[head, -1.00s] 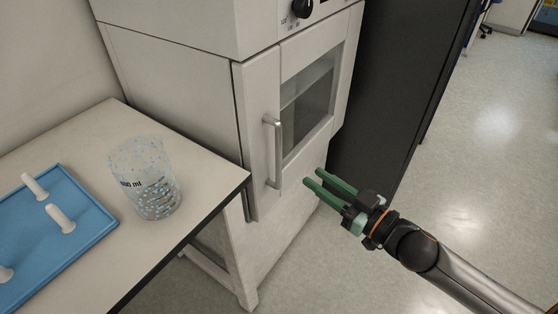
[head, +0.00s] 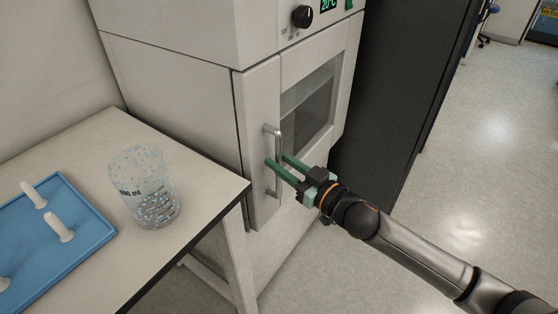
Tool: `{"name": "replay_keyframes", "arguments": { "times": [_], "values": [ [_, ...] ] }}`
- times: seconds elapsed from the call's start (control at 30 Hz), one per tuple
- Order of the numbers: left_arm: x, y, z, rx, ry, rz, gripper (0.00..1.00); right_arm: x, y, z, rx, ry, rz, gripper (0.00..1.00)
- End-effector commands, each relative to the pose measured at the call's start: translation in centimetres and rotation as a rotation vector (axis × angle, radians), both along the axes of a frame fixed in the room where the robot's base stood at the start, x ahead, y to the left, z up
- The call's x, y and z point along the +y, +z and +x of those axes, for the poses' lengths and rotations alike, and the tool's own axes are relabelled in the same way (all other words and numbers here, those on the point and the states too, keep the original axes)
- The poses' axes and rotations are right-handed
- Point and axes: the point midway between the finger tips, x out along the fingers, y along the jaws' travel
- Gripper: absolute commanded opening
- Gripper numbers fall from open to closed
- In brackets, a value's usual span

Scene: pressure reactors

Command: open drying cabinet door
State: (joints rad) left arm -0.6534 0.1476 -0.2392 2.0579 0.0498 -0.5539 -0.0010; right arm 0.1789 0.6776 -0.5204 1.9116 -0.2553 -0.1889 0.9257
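The drying cabinet (head: 170,75) is pale grey, and its door (head: 259,150) has a dark window (head: 309,104). The door looks closed. A vertical metal bar handle (head: 279,147) stands out from the door's left part. My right gripper (head: 277,159) has green fingers and comes in from the right. Its fingers are open, with one tip on each side of the handle bar, at about its middle. I cannot tell whether either finger touches the bar. My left gripper is not in view.
A table (head: 205,172) at the left stands close to the cabinet. It holds a beaker (head: 148,190) and a blue tray (head: 85,240) with white pieces. A tall dark cabinet (head: 395,90) stands at the right. The floor (head: 480,180) on the right is clear.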

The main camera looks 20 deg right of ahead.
Motion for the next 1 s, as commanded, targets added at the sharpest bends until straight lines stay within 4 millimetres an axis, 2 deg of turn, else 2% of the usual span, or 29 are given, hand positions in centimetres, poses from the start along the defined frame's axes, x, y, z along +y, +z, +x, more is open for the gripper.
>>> {"name": "replay_keyframes", "arguments": {
  "times": [0.43, 0.7, 1.0],
  "values": [
    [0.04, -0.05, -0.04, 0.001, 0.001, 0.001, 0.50, 0.37, 0.00, 0.67, 0.001, 0.000, 0.000, 0.32],
    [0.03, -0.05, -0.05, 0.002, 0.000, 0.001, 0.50, 0.36, 0.00, 0.66, 0.000, 0.001, 0.000, 0.02],
    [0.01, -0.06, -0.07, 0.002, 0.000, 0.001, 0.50, 0.37, 0.01, 0.64, 0.000, 0.001, 0.000, 0.00]
  ]
}}
